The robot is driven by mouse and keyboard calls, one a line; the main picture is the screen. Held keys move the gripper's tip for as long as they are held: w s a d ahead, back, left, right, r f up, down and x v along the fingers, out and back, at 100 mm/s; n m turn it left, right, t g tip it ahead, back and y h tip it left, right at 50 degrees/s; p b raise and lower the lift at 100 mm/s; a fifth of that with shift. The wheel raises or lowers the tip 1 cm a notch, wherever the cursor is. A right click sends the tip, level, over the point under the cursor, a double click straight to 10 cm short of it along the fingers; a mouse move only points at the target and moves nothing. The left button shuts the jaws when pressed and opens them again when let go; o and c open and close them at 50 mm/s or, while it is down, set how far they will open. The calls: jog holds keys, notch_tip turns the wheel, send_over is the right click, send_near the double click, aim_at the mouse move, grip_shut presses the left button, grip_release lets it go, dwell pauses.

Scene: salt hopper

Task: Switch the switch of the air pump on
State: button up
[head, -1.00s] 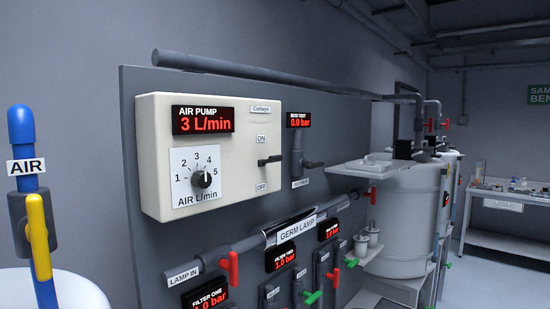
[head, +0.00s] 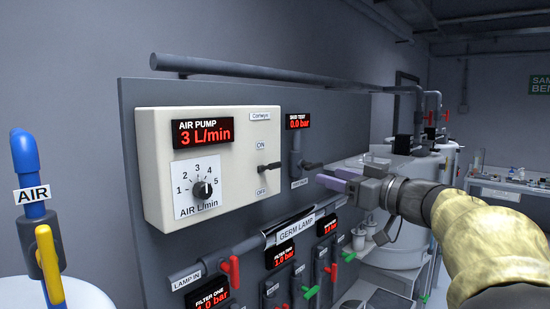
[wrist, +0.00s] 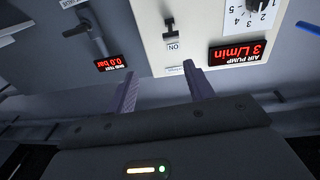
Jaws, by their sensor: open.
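The air pump (head: 240,178) is a cream box on the grey panel, with a red "3 L/min" display. Its switch (head: 268,167) is a small dark lever between the ON and OFF labels. In the wrist view, which is upside down, the switch (wrist: 168,24) sits at the end of its slot away from ON, toward OFF. My gripper (head: 332,179) is open and empty, right of the box and apart from the switch. In the wrist view my gripper's fingers (wrist: 160,73) point toward the box's ON side, short of the lever.
The skid test display (head: 298,121) and its black-handled valve (head: 306,164) lie between the box and my gripper. A grey pipe (head: 290,79) runs above. The germ lamp (head: 297,228) and red-handled valve (head: 231,271) are below. A dial (head: 202,189) is on the box's left.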

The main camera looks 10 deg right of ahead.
aim_at(277, 164)
jog(key=shift+s+a+r+n+g+y, duration=0.1)
jog(key=shift+s+r+n+g+y, duration=0.15)
jog(key=shift+s+g, duration=0.15)
jog(key=shift+s+r+n+g+y, duration=0.15)
jog(key=shift+s+g+y, duration=0.15)
jog(key=shift+s, duration=0.15)
jog(key=p+x, duration=0.5)
jog(key=x, duration=1.1)
jog(key=shift+w+a, duration=0.15)
jog(key=shift+w, duration=0.1)
jog(key=shift+w+a, duration=0.25)
jog(key=shift+w, duration=0.15)
jog(key=shift+c, duration=0.2)
jog(key=c, duration=0.9)
jog(key=shift+p, duration=0.35)
jog(key=shift+c, duration=0.2)
